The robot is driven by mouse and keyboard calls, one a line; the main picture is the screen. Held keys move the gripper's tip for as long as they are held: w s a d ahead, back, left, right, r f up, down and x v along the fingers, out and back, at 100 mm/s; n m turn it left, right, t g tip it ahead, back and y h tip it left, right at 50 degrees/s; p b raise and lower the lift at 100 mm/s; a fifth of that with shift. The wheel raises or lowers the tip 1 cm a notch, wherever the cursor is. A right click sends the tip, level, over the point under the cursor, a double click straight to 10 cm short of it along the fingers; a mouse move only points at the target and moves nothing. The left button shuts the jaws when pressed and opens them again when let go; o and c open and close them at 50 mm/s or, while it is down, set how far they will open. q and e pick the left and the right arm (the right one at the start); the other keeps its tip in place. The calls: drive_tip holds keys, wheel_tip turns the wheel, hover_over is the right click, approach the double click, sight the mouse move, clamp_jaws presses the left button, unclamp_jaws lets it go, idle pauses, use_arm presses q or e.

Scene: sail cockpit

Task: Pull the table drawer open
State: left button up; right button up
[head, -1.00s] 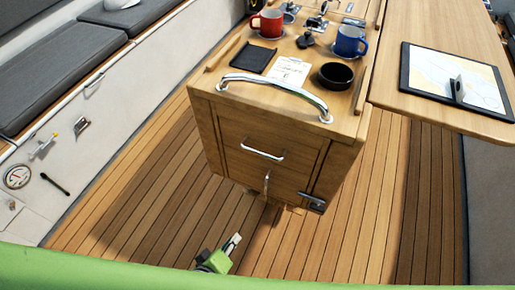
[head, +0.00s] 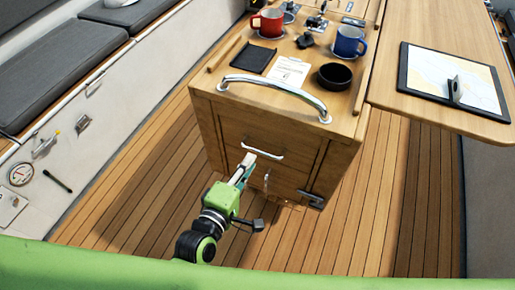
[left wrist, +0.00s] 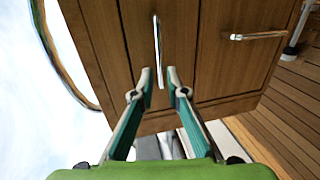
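The table drawer (head: 240,133) is the upper wooden front of the table's end cabinet and looks shut. Its chrome bar handle (head: 264,152) runs across the front. In the left wrist view the drawer handle (left wrist: 157,45) stands upright in the picture. My left gripper (head: 248,160) is at the left end of the handle. In the left wrist view the gripper (left wrist: 160,77) is open, with the near end of the handle showing between its fingertips. I cannot tell whether they touch it. My right gripper is not in view.
Below the drawer is a second front with an upright handle (head: 267,179) and a latch (head: 312,199) at lower right. A chrome grab rail (head: 275,88) crosses the table top's edge. Mugs (head: 349,42) and a black bowl (head: 335,75) stand on top. The floor (head: 130,205) left is clear.

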sight(257, 150)
use_arm(q)
drive_tip(key=x, duration=0.6)
drive_tip(key=shift+w+d+f, duration=0.1)
drive_tip(key=shift+w, duration=0.15)
clamp_jaws()
drive_tip(key=shift+s, duration=0.1)
